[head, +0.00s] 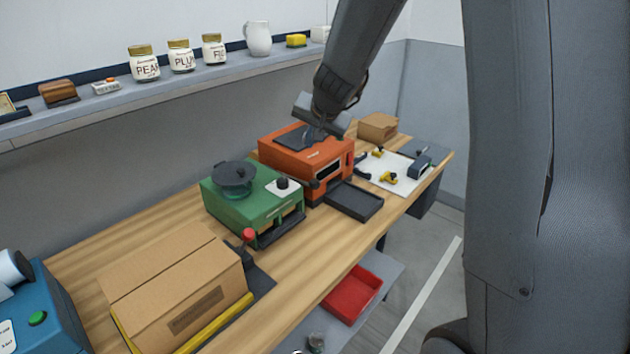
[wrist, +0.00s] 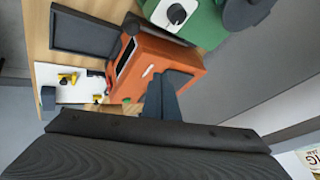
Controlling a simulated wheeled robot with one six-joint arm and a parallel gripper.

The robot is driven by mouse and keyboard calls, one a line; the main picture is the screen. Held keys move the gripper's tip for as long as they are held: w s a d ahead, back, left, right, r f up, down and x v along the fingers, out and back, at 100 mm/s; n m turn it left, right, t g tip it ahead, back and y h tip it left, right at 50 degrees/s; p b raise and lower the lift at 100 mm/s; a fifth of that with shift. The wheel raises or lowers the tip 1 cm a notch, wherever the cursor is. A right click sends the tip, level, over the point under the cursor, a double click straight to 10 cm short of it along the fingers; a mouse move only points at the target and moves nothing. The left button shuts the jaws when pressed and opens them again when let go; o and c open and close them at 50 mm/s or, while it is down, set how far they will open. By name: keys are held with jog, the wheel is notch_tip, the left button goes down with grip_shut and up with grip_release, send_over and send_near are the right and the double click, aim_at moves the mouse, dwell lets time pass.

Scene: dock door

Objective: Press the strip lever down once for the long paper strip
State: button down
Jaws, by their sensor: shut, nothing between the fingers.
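An orange machine (head: 277,158) with a dark slot in its front stands on the wooden bench, and it also fills the middle of the wrist view (wrist: 150,58). A dark lever-like part (head: 313,184) sticks out at its front left corner, and another dark part (head: 362,172) shows at its right. I cannot tell which is the strip lever, and no paper strip is clearly visible. My gripper (head: 318,134) is shut and empty above the machine's top. In the wrist view its dark fingers (wrist: 168,80) point at the orange top; contact cannot be told.
A black tray (head: 356,202) lies before the orange machine. A green machine (head: 225,205) with a black disc stands to its left. A white board (head: 400,181) with yellow items lies right. A cardboard box (head: 165,270) and red-knobbed lever (head: 248,236) are nearer. A shelf (head: 130,101) runs behind.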

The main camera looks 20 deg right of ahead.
jog(key=b, duration=1)
send_over(315, 183)
jog(key=shift+w+f, duration=0.1)
jog(key=shift+f, duration=4.25)
jog(key=shift+f, duration=0.15)
jog(key=shift+f+b, duration=0.25)
jog(key=shift+b, duration=0.35)
